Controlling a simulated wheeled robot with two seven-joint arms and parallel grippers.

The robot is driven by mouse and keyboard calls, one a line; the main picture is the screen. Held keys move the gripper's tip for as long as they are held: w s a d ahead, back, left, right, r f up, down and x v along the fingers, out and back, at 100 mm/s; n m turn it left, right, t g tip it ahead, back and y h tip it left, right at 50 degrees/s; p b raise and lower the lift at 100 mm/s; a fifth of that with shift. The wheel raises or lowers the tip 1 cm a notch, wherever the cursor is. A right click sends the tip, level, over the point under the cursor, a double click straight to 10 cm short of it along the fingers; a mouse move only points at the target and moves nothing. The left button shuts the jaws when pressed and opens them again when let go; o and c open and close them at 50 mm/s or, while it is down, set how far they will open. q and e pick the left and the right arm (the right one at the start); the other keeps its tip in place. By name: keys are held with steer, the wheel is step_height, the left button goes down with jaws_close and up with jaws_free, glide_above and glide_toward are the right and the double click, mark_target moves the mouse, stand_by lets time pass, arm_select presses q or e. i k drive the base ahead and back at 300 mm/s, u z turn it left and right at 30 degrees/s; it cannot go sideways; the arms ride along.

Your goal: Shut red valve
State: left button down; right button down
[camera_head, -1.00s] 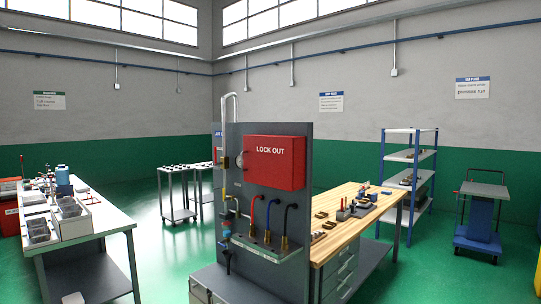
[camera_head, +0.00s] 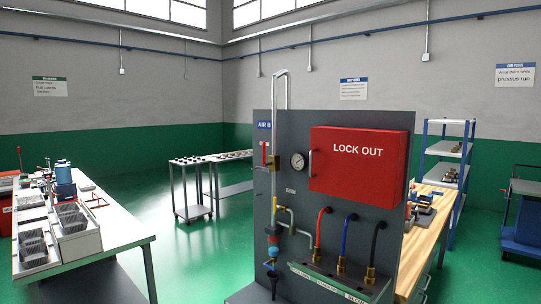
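A grey upright panel (camera_head: 350,120) stands ahead, right of centre. Near its left edge a small red lever (camera_head: 264,154), which looks like the red valve's handle, points upright beside the vertical pipe (camera_head: 276,110). Brass-coloured fittings show at the lever's lower end, though the valve body is too small to make out well. A round gauge (camera_head: 298,161) is just right of it. Neither of my grippers is in view.
A red LOCK OUT box (camera_head: 358,165) is on the panel. Below it, red, blue and black hoses (camera_head: 345,235) bend down to brass fittings. A white workbench (camera_head: 110,232) stands left and a wooden bench (camera_head: 428,225) right. Green floor (camera_head: 195,262) is open between the left bench and panel.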

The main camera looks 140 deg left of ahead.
mark_target(264, 154)
steer(key=u, duration=4.85)
steer(key=i, duration=1.7)
